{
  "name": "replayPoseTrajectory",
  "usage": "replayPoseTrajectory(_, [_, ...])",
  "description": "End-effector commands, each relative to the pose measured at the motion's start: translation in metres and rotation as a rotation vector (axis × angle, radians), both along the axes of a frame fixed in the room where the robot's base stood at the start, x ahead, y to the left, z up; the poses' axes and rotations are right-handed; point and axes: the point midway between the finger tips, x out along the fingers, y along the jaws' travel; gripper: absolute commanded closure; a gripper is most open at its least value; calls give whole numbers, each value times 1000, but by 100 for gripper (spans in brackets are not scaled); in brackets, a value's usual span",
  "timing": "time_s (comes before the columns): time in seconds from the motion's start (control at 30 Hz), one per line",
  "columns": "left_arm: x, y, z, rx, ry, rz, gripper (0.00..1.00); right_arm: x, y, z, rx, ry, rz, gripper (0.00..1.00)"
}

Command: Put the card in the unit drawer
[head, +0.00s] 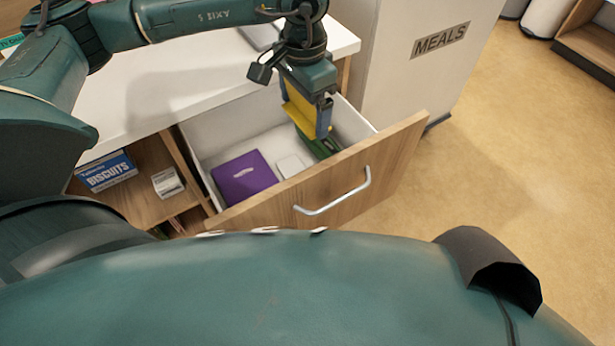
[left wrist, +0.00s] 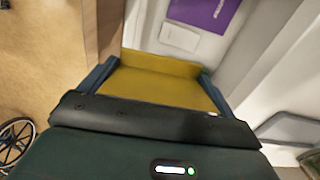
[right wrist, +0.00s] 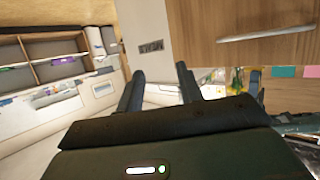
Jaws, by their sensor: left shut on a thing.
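A yellow card (head: 298,108) is held in my left gripper (head: 306,106), above the right part of the open unit drawer (head: 224,146). In the left wrist view the card (left wrist: 165,85) spans the space between both fingers. The drawer has a wooden front (head: 330,184) with a metal handle, and white walls. The card's lower end hangs inside the drawer opening; I cannot tell if it touches anything. My right gripper shows only in the right wrist view (right wrist: 160,90). Its fingers are apart with nothing between them.
In the drawer lie a purple book (head: 244,177), a small white item (head: 290,166) and a green item (head: 316,145). A shelf left of it holds a biscuits box (head: 107,172) and a small white box (head: 167,183). A white MEALS cabinet (head: 415,60) stands at right.

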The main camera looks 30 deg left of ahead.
Motion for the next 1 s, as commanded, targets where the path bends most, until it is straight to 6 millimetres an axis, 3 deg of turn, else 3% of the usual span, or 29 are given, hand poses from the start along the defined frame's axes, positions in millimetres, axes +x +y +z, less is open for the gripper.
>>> replayPoseTrajectory(0.27, [1, 1, -22, 1, 3, -20, 31, 0, 2, -7, -4, -10, 8, 64])
replayPoseTrajectory(1.0, [0, 1, -218, 1, 4, -19, 31, 12, 9, -14, -7, -243, 32, 64])
